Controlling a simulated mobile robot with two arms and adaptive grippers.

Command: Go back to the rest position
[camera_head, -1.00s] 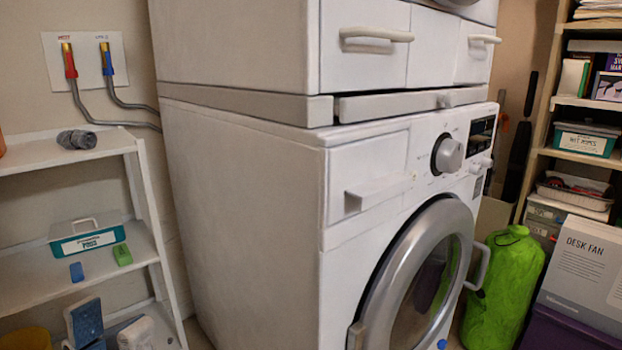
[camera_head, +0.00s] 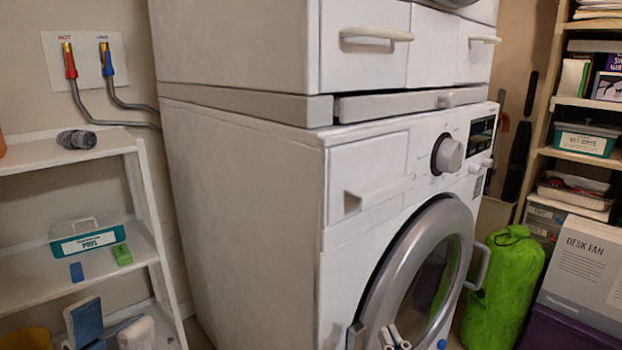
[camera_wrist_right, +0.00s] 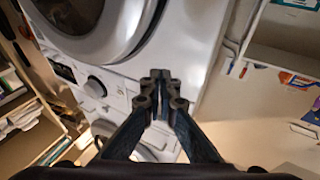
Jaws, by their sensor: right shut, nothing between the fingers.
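My right gripper (camera_wrist_right: 160,80) shows in the right wrist view, with its dark fingers together and nothing between them. Behind it in that view is the white front of the washing machine (camera_wrist_right: 180,30). In the head view, small pale and dark parts (camera_head: 390,338) show at the bottom edge, in front of the round door. They look like a piece of my own arm or gripper, and I cannot tell which arm it belongs to. I cannot make out my left gripper.
The white washing machine (camera_head: 245,210) fills the middle. A white shelf (camera_head: 60,150) stands at the left with a pods box (camera_head: 88,238). A green bag (camera_head: 503,288) and a desk fan box (camera_head: 585,265) are at the right, below shelves.

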